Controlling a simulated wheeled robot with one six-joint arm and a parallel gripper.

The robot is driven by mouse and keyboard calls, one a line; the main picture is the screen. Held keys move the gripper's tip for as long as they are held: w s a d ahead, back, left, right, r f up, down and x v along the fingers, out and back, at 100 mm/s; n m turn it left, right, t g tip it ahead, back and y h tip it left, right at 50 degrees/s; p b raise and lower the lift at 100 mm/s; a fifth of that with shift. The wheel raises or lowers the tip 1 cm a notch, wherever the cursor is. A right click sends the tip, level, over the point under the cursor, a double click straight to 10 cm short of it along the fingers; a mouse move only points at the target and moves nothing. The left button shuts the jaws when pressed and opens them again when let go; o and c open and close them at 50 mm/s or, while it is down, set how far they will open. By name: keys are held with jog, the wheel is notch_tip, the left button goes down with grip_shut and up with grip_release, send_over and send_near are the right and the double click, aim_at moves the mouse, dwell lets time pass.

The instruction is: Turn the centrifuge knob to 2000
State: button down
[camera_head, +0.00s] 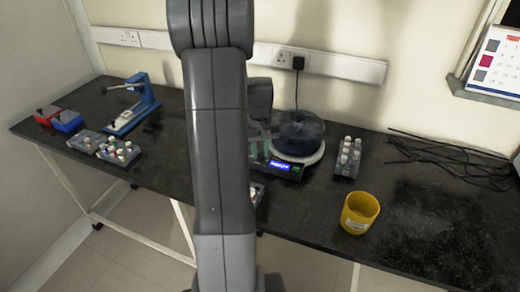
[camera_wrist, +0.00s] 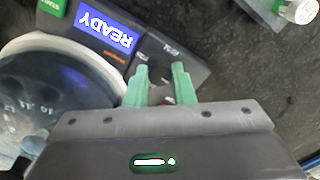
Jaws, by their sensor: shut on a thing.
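The centrifuge (camera_head: 298,133) stands on the dark bench, with a dark blue rounded lid, a white rim and a front panel with a lit blue display. In the wrist view, its display (camera_wrist: 104,30) reads READY, and part of the lid (camera_wrist: 58,92) shows at the left. My gripper (camera_wrist: 160,72) is at the panel, its two green fingers shut on the knob. The knob is mostly hidden between the fingers, and I cannot read its setting. In the head view my arm hides most of the gripper.
A vial rack (camera_head: 347,157) stands right of the centrifuge, and a yellow cup (camera_head: 359,213) is nearer the front edge. Loose black cables (camera_head: 440,155) lie at the right. More vial racks (camera_head: 118,153) and a blue device (camera_head: 140,97) are at the left.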

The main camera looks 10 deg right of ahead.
aim_at(260, 153)
jog(key=shift+n, duration=0.9)
jog(key=c, duration=1.2)
grip_release()
jog(key=shift+c, duration=0.2)
notch_tip(260, 153, up, 14)
jog(key=shift+p, duration=0.45)
jog(key=shift+f, duration=0.2)
